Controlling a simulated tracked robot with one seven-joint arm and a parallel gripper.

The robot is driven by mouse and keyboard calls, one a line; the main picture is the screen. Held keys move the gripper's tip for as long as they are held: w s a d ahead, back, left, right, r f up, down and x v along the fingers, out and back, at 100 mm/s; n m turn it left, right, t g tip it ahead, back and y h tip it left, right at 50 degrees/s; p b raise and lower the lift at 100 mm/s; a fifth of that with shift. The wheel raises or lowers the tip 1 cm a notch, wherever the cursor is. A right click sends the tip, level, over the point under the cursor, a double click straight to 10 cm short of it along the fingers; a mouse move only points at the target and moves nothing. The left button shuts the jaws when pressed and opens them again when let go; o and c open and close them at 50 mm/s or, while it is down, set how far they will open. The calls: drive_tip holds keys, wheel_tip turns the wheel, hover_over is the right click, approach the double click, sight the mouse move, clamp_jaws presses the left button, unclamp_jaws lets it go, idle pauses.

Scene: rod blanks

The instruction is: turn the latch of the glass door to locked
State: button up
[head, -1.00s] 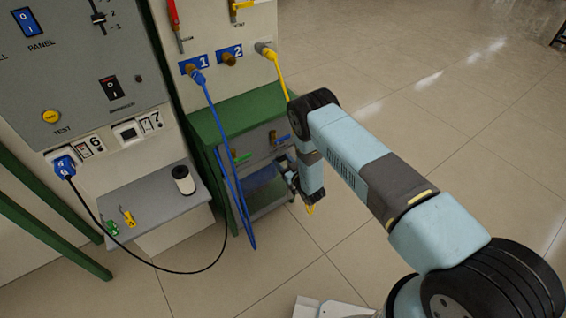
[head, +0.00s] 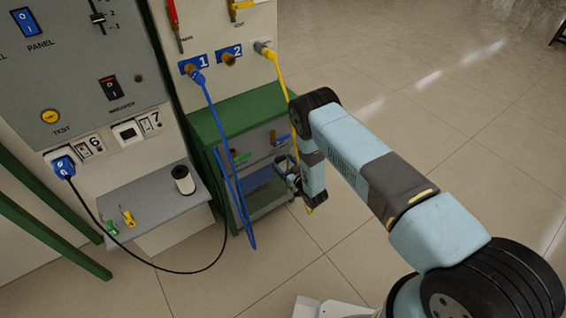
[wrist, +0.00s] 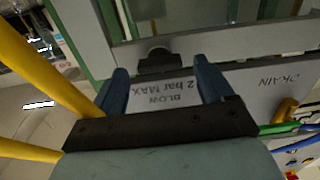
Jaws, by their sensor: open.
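In the wrist view, a dark latch knob (wrist: 158,60) sits on the grey frame of the glass door (wrist: 185,22), whose dark pane shows at the top. My gripper (wrist: 160,70) is open, with its two blue fingers apart and nothing held. The knob shows just beyond and between the fingertips; I cannot tell whether they touch it. In the head view, my gripper (head: 284,172) is at the front of the low green cabinet (head: 235,112), partly hidden by my arm. The latch and the door are hard to make out there.
A yellow hose (wrist: 40,70) crosses the left of the wrist view, close to my gripper. In the head view, a blue hose (head: 222,140) hangs before the cabinet. The floor at right is clear.

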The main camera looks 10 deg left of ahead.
drive_tip(key=v, duration=1.2)
